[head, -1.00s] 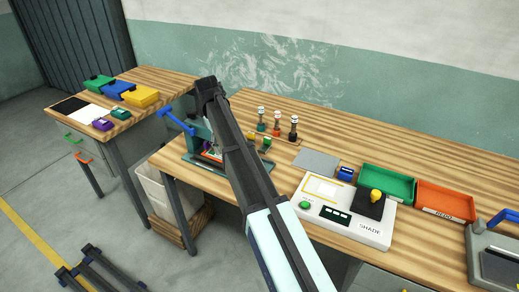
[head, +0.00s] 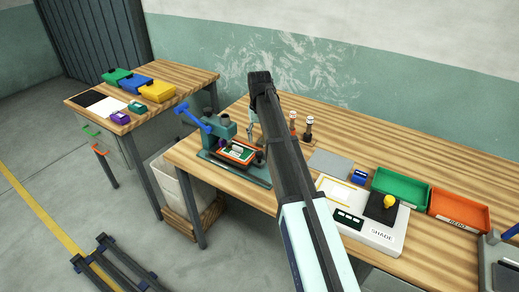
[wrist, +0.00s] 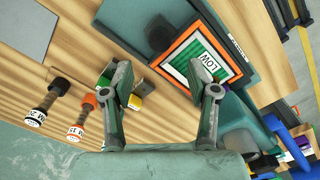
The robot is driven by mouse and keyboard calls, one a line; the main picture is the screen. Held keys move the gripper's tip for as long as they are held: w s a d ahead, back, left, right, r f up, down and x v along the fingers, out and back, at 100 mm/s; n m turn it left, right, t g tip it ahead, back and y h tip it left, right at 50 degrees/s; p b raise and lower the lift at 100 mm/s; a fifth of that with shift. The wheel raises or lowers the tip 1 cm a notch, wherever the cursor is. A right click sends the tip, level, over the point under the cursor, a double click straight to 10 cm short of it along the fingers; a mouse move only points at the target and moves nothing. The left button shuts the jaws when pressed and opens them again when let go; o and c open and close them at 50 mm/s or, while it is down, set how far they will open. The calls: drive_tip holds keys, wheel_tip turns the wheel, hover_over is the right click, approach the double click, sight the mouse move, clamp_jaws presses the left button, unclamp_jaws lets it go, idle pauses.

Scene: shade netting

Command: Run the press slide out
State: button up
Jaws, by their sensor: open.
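The teal press (head: 222,126) with a blue lever (head: 190,117) stands at the left end of the bench. On its base lies the slide with an orange frame (head: 221,154), holding a green-and-white striped piece marked LOW. In the head view my arm mostly hides the gripper.
Stamps with round white tops (head: 308,127) stand right of my arm. Farther right are a SHADE device (head: 345,222), a green tray (head: 400,188) and an orange tray (head: 458,209). A side table (head: 190,78) with coloured boxes is at left.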

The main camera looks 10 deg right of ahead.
sight(260, 153)
wheel_tip(260, 153, down, 8)
drive_tip(key=shift+r+p, duration=0.1)
drive_tip(key=shift+p, duration=0.7)
drive_tip(key=shift+d, duration=0.1)
clamp_jaws()
